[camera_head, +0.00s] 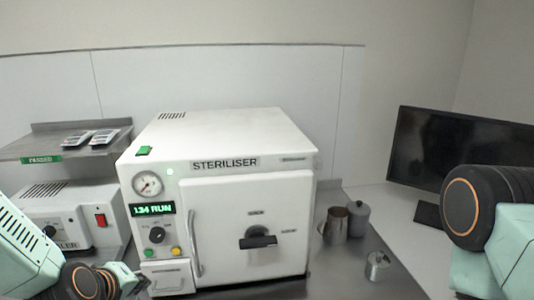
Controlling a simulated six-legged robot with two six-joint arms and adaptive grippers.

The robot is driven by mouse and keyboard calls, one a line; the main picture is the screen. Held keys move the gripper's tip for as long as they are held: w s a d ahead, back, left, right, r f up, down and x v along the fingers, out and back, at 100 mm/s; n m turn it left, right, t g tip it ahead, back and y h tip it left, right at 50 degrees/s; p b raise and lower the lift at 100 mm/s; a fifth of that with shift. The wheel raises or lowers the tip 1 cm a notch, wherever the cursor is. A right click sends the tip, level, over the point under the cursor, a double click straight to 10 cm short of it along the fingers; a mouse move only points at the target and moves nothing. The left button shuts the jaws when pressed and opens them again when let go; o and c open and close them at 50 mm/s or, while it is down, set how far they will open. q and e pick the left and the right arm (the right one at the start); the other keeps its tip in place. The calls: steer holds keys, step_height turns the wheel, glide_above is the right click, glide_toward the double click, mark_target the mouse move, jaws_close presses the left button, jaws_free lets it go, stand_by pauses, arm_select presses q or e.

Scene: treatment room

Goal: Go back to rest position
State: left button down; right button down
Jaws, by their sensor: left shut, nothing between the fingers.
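The white steriliser (225,200) stands in the middle of the bench with its door closed. Its display (152,209) reads "134 RUN", and its black door handle (258,242) lies level. My left gripper (135,281) is at the bottom left, in front of the steriliser's lower left corner. It is shut with nothing in it and is partly cut off by the frame edge. My right arm shows at the right edge, but its gripper is out of the picture.
A metal shelf (40,143) labelled "PASSED" holds packets (90,138); a smaller white device (70,210) stands below. Metal canisters (336,226) and a small metal pot (377,266) stand right of the steriliser. A dark monitor (450,150) is behind my right arm.

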arm_select(q)
steer(key=s+d+f+m+g+b, duration=0.2)
steer(key=s+f+b, duration=0.3)
steer(key=s+f, duration=0.4)
steer(key=s+d+f+m+g+b, duration=0.2)
steer(key=s+f+m+g+b, duration=0.2)
steer(key=s+f, duration=0.6)
steer(key=s+d+f+m+g+b, duration=0.3)
steer(key=s+f+b, duration=0.5)
steer(key=f, duration=0.8)
steer(key=shift+s+f+m, duration=0.2)
steer(key=shift+s+m, duration=0.6)
steer(key=shift+s, duration=0.4)
steer(key=shift+d, duration=0.15)
